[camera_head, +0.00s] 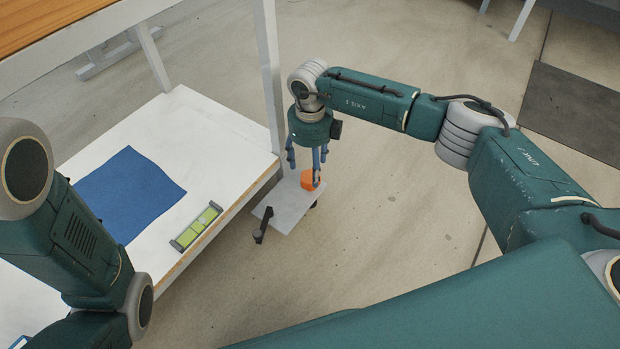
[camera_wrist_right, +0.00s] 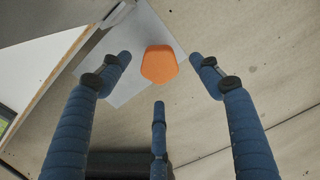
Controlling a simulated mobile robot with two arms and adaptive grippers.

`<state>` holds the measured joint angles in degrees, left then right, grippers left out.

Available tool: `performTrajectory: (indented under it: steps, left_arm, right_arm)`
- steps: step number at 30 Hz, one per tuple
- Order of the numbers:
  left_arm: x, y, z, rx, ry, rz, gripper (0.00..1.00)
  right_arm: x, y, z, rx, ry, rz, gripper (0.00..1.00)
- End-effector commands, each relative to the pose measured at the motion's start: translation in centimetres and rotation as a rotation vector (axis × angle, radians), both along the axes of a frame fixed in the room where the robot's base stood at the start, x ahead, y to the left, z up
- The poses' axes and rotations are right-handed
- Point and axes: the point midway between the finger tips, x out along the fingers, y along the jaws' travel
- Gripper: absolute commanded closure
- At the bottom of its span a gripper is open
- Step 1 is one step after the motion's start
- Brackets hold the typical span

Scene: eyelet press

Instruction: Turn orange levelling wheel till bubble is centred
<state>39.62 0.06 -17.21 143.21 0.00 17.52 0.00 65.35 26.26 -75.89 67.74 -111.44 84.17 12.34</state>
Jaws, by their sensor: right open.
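The orange levelling wheel (camera_head: 308,181) sits on a grey plate (camera_head: 285,211) beside the bench. My right gripper (camera_head: 306,170) points down over it, with three blue fingers spread open. In the right wrist view, the orange wheel (camera_wrist_right: 159,64) lies between the open fingertips (camera_wrist_right: 160,72), with visible gaps around it; contact cannot be told. A spirit level with a yellow-green vial (camera_head: 196,227) lies near the bench's front edge. Its bubble is too small to make out. My left arm is at the left, but its gripper is not visible.
The white bench surface (camera_head: 205,140) carries a blue mat (camera_head: 125,192). A white post (camera_head: 268,75) rises at the bench corner close to my right gripper. Dark supports (camera_head: 262,224) show under the grey plate. The concrete floor right of the plate is clear.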

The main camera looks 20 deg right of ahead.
Motion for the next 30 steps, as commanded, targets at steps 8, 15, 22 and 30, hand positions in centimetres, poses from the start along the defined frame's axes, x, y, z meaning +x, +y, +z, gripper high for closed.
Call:
performTrajectory:
  steps: [8,15,22,30]
  left_arm:
    - [-0.2,0.0,-2.2,0.000,-0.005,0.001,0.60]
    - [-0.2,0.0,-2.2,0.000,-0.005,0.001,0.60]
    - [-0.3,0.0,-2.2,0.000,-0.006,0.000,0.60]
    - [-0.2,0.0,-2.1,0.000,-0.006,0.000,0.60]
  right_arm:
    - [0.0,0.0,-3.6,0.002,0.001,0.000,0.36]
    - [0.0,0.1,-3.7,0.002,0.000,0.000,0.36]
    - [0.0,0.1,-3.7,0.002,0.001,0.000,0.62]
    - [0.0,0.1,-3.7,0.002,0.001,-0.004,0.81]
